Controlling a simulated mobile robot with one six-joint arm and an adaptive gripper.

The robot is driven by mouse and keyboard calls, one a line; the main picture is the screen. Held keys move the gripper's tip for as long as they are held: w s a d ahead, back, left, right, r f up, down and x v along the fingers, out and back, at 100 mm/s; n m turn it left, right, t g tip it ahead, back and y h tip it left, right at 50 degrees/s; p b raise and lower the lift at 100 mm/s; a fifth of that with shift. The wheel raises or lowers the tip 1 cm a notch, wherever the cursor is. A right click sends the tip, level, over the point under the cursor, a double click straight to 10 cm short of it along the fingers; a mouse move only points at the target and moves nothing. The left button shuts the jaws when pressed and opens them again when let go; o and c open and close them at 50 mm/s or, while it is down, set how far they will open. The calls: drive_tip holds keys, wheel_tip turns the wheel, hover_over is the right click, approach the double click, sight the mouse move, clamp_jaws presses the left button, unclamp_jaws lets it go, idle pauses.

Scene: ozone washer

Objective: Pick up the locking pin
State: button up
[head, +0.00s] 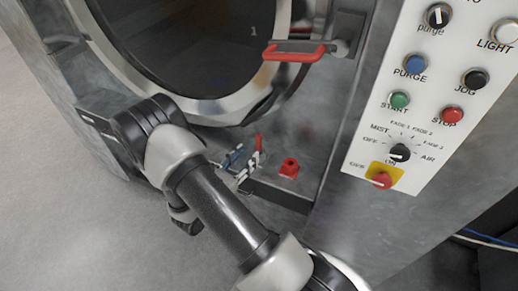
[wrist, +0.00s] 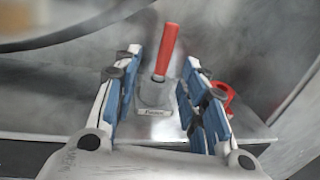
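My gripper (head: 246,155) is open and empty, low in front of the machine; it also shows in the wrist view (wrist: 164,60). A red-handled upright piece (wrist: 167,50) with a grey base appears between the two blue-padded fingers in the wrist view, beyond them. Its red handle (head: 258,142) stands just past the fingertips in the head view. A separate red piece with a loop (head: 289,167) sits on the ledge to the right; in the wrist view it (wrist: 228,93) is partly behind the right finger. I cannot tell for certain which is the locking pin. No contact is visible.
The round door (head: 190,40) fills the upper left, with a red door handle (head: 295,52) at its right. A white control panel (head: 425,90) is on the right. The steel ledge (wrist: 252,130) lies below the red pieces. Open floor (head: 50,190) is at left.

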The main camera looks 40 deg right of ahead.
sight(259, 147)
drive_tip(key=x, duration=0.1)
drive_tip(key=b+x, duration=0.1)
drive_tip(key=x, duration=0.2)
drive_tip(key=shift+s+d+f+b, duration=0.2)
drive_tip(key=shift+d+b, duration=0.1)
drive_tip(key=shift+d, duration=0.15)
drive_tip(key=shift+w+d+r, duration=0.1)
drive_tip(key=shift+d+r, duration=0.05)
drive_tip(key=shift+d, duration=0.2)
clamp_jaws()
